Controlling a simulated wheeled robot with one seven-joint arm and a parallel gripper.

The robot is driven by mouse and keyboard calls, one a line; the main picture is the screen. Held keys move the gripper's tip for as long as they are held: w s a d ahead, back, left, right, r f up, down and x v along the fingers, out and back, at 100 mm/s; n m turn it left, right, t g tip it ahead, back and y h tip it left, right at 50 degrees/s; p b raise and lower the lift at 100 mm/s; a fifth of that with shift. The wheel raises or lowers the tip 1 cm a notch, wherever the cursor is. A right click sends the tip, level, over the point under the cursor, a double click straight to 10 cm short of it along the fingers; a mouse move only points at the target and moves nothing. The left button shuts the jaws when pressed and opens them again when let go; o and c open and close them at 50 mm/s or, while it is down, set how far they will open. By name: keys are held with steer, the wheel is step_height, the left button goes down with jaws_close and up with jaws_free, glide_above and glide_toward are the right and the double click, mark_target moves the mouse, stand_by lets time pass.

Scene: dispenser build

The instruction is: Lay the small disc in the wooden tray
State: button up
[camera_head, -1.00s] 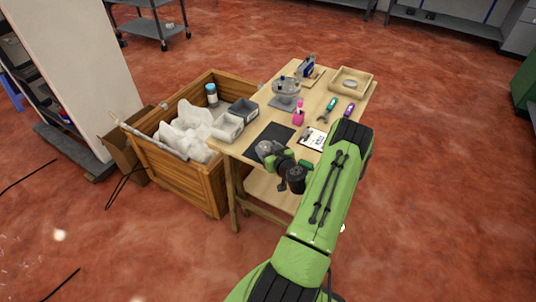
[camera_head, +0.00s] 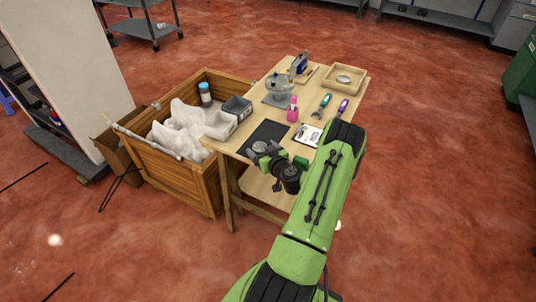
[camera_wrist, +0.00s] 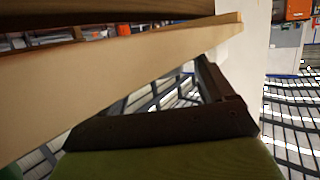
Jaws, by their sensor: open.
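The wooden tray (camera_head: 331,80) sits at the far right corner of the wooden table. A grey round piece (camera_head: 345,78) shows inside it. My gripper (camera_head: 263,158) is open at the near edge of the table, by the black mat (camera_head: 265,134). A small grey round shape (camera_head: 260,147) shows at the gripper, over the mat's near part. I cannot tell whether it is the small disc or part of my gripper. The wrist view shows a dark gripper part (camera_wrist: 165,122) beside the pale table edge (camera_wrist: 110,80), with no disc in sight.
A pink bottle (camera_head: 292,110), a white card (camera_head: 309,134), two hand tools and a grey dispenser part (camera_head: 279,88) stand or lie on the table (camera_head: 233,146). A blue device (camera_head: 299,66) is at the back. A wooden crate (camera_head: 187,178) stands close on the left.

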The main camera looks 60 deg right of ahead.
steer(key=shift+s+a+r+p, duration=0.1)
steer(key=shift+s+r+p, duration=0.15)
steer(key=shift+p, duration=0.1)
steer(key=v, duration=1.5)
steer(key=w+a+r+n+g+y, duration=0.2)
steer(key=w+a+r+n+y, duration=0.15)
steer(key=a, duration=0.45)
steer(key=w+a+r+n+g+y, duration=0.1)
steer(key=w+a+r+n+y, duration=0.2)
steer(key=a, duration=0.4)
steer(key=w+a+r+n+g+y, duration=0.2)
steer(key=w+a+n+y, duration=0.25)
steer(key=a, duration=0.35)
steer(key=s+a+r+m+g+h, duration=0.2)
steer(key=s+a+r+m+h, duration=0.1)
steer(key=s+a+r, duration=0.7)
steer(key=shift+s+a+r+m+g+h, duration=0.3)
steer(key=shift+a+r+h, duration=0.15)
steer(key=shift+r, duration=0.3)
steer(key=shift+o, duration=0.4)
steer(key=s+r+m, duration=0.1)
steer(key=s+r, duration=0.1)
steer(key=s, duration=0.1)
steer(key=shift+d+m, duration=0.15)
steer(key=shift+m, duration=0.25)
